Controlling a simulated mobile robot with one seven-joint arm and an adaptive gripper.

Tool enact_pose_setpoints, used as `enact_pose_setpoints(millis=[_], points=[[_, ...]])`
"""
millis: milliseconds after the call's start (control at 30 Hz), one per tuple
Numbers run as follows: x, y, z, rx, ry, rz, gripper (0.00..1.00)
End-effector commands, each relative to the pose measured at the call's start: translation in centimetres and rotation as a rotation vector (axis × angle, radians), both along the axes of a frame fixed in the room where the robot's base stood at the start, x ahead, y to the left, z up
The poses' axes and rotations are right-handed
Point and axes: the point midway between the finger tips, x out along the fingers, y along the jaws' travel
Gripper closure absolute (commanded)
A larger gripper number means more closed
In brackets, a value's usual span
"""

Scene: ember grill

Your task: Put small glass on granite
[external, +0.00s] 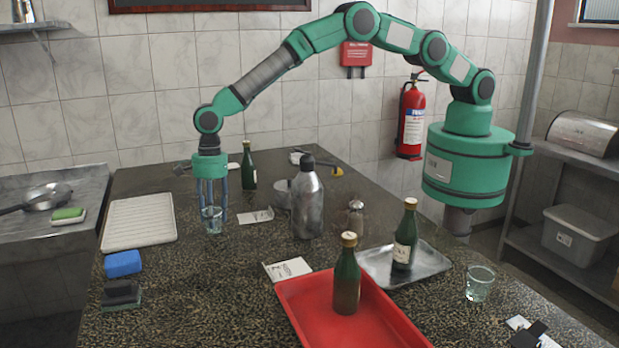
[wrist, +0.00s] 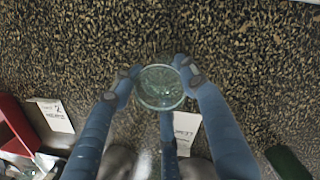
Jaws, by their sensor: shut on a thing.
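A small clear glass (external: 212,221) stands upright at the left-middle of the dark speckled granite counter (external: 200,300). It looks to be on or very close to the surface; I cannot tell whether it touches. My gripper (external: 211,208) points straight down with its blue fingers around the glass, shut on it. In the wrist view the glass (wrist: 161,88) is seen from above, between the fingertips of my gripper (wrist: 157,78). A second clear glass (external: 479,284) stands on the counter at the right.
A white ribbed tray (external: 139,221) lies left of the glass, with a blue sponge (external: 123,263) in front. A card (external: 256,216), a metal bottle (external: 307,200) and a green bottle (external: 249,167) are nearby. A red tray (external: 293,306) is front right. Front-left granite is mostly clear.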

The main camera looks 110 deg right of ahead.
Motion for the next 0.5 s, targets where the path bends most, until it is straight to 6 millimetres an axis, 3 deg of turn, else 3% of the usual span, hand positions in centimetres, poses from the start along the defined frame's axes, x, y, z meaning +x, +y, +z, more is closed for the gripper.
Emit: enact_pose_setpoints(millis=[267, 300, 400, 500], points=[[0.02, 0.00, -0.24, 0.000, 0.000, 0.000, 0.89], [-0.01, 0.00, -0.24, 0.000, 0.000, 0.000, 0.51], [-0.01, 0.00, -0.22, 0.000, 0.000, 0.000, 0.37], [-0.01, 0.00, -0.21, 0.000, 0.000, 0.000, 0.37]])
